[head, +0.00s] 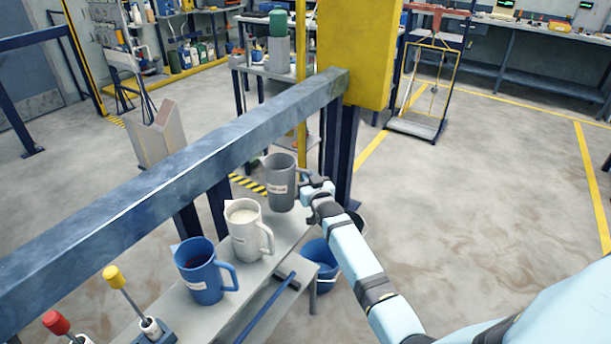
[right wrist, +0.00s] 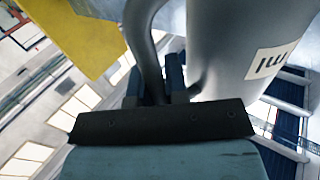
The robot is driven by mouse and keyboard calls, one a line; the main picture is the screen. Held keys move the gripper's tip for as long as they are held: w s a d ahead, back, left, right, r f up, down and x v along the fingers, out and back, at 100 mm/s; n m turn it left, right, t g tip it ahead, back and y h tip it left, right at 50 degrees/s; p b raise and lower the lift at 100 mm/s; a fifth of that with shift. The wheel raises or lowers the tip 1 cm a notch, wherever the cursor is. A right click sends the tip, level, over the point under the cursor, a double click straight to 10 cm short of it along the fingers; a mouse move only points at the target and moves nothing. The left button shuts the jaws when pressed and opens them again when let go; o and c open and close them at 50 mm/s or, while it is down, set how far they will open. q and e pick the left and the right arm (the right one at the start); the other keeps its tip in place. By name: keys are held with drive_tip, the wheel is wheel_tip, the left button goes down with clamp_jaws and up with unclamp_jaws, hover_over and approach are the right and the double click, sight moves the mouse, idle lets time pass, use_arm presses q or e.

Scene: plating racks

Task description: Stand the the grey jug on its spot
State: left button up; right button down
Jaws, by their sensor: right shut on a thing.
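The grey jug (head: 279,184) is at the far end of the narrow grey bench (head: 262,268) in the head view, upright, beside a white jug. My right gripper (head: 306,190) is at its right side and shut on its handle. In the right wrist view the jug's grey body (right wrist: 230,50) with a white label fills the upper right, and its handle (right wrist: 146,40) runs down between the fingers (right wrist: 160,85). I cannot tell whether the jug's base touches the bench. A marked spot for it is not clearly visible. My left gripper is not in view.
The white jug (head: 245,230) and a blue jug (head: 203,272) stand nearer on the bench. A blue-grey rail (head: 180,180) runs behind. A blue bucket (head: 322,257) is below, right.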

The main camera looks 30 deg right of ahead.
use_arm(q)
drive_tip(key=b, duration=0.1)
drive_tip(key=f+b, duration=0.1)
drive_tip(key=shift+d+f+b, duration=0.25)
drive_tip(key=shift+b, duration=0.15)
use_arm(e)
wheel_tip(320, 180, down, 5)
drive_tip(key=shift+s+r, duration=0.1)
drive_tip(key=shift+s, duration=0.05)
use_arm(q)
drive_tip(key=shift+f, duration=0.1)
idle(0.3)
use_arm(e)
drive_tip(key=shift+f+b, duration=0.35)
drive_tip(key=shift+f, duration=0.15)
drive_tip(key=c, duration=1.1)
unclamp_jaws()
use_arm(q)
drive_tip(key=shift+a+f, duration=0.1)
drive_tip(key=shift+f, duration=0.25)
use_arm(e)
drive_tip(key=shift+o, duration=0.2)
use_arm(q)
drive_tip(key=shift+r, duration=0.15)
use_arm(e)
drive_tip(key=shift+s, duration=0.15)
